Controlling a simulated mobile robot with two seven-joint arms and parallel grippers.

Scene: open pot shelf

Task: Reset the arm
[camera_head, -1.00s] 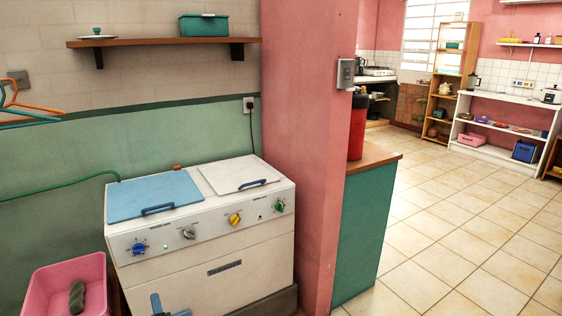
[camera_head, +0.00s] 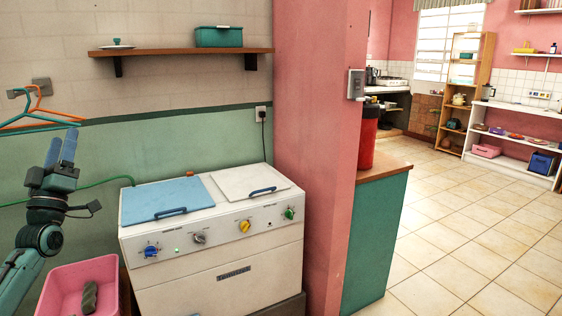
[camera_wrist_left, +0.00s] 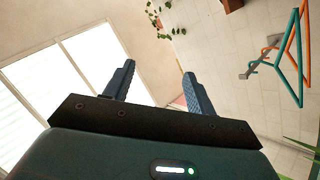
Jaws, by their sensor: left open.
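My left gripper (camera_head: 62,150) is raised at the left of the head view, its blue fingers pointing up. It is in front of the green wall, just below the hangers. In the left wrist view its two fingers (camera_wrist_left: 158,82) stand apart with nothing between them, so it is open and empty. My right gripper shows in neither view.
Orange and teal hangers (camera_head: 40,115) hang close to my left gripper. A pink tub (camera_head: 60,276) with a dark grey-green item stands below it. A white twin-tub washer (camera_head: 225,275) stands to the right. The tiled floor (camera_head: 455,240) at right is clear.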

